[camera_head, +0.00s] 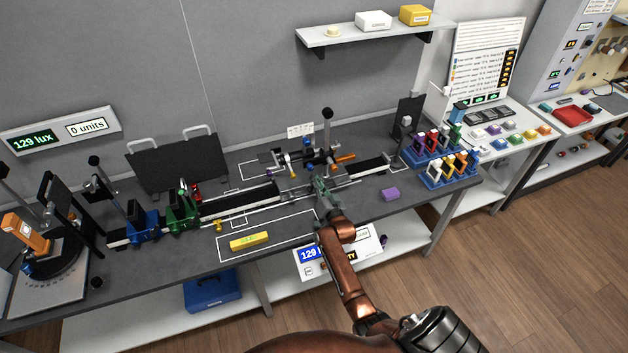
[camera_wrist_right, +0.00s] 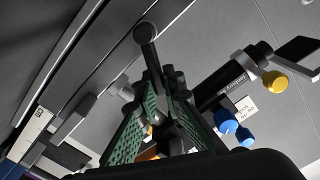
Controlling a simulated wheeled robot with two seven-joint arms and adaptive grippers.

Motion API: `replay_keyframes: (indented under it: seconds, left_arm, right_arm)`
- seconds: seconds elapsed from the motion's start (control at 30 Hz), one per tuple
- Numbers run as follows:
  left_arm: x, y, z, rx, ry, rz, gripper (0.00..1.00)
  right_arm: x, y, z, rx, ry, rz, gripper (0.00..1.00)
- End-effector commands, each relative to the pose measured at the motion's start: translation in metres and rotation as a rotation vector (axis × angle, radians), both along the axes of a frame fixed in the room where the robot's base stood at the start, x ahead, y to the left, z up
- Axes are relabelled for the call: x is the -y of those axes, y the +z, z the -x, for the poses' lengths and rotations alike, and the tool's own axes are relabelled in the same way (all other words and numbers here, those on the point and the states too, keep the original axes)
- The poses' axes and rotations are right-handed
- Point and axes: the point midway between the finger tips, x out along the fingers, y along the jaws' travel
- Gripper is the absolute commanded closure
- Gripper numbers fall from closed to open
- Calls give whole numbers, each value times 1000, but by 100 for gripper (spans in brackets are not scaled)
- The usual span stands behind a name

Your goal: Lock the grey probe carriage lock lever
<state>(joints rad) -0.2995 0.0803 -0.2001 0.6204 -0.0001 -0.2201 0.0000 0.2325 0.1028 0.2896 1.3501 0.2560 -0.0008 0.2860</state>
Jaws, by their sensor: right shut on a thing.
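My right gripper (camera_head: 318,180) reaches in from the front to the near side of this carriage. The round knob (camera_wrist_right: 146,32) shows beyond the fingers. My left gripper is not in view.
Green (camera_head: 182,207) and blue (camera_head: 142,223) carriages stand on the rail at left. Racks of coloured pieces (camera_head: 432,141) stand at right. Blue and yellow knobs (camera_wrist_right: 274,82) are close to the fingers.

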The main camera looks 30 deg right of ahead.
Motion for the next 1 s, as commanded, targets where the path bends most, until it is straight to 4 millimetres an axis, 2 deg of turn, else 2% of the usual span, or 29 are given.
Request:
replay_keyframes:
  seconds: [0.3,0.83,0.87,1.0]
  left_arm:
    - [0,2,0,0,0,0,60]
    - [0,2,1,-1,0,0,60]
    - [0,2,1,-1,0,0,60]
    - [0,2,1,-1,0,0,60]
  right_arm:
    - [6,-4,2,25,-1,-108,100]
    - [7,-5,2,30,-2,-129,100]
    - [7,-5,2,30,-2,-129,90]
    - [7,-5,2,30,-1,-127,80]
